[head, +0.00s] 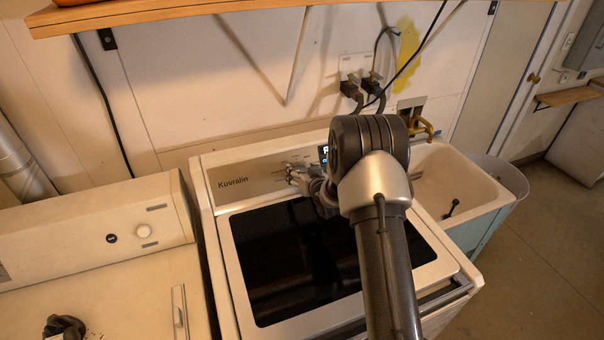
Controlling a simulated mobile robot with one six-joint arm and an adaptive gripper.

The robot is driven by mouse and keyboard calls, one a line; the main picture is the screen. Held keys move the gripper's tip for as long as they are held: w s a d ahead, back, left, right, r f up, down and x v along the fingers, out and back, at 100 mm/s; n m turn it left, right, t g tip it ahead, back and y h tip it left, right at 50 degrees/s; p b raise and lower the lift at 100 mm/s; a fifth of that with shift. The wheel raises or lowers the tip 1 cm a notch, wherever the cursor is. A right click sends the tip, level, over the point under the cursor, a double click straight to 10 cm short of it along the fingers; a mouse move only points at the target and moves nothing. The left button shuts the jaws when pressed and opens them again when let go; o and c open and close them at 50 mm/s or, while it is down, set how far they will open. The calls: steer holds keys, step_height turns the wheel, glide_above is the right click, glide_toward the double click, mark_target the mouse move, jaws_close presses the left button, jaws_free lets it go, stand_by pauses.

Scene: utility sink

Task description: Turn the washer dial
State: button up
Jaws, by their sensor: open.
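The washer (441,268) stands in the middle of the head view, with a dark glass lid and a back control panel (240,184) marked "Kuvralin". My gripper (291,172) is at the panel, right of the brand name, with its fingers pointing left. It is open. My arm and gripper cover the middle and right of the panel. The washer dial cannot be made out there; whether the fingers touch it or stand around it, I cannot tell. A small part of a lit display (323,154) shows beside my arm.
A second white appliance (90,215) with a round knob (144,231) stands at left, a dark crumpled item (64,327) on it. A utility sink (462,180) is at right. A wooden shelf (150,12) overhangs the back. Cords and plugs (352,90) hang on the wall.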

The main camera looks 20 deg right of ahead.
steer(key=shift+w, duration=0.1)
steer(key=shift+c, duration=0.3)
steer(key=c, duration=1)
steer(key=shift+m, duration=0.3)
steer(key=m+b, duration=0.2)
steer(key=m, duration=0.2)
steer(key=shift+a+h, duration=0.1)
steer(key=shift+h, duration=0.3)
steer(key=shift+m+g+b, duration=0.3)
steer(key=shift+m+b, duration=0.05)
steer(key=shift+m, duration=1.45)
steer(key=o, duration=1.1)
steer(key=shift+c, duration=0.2)
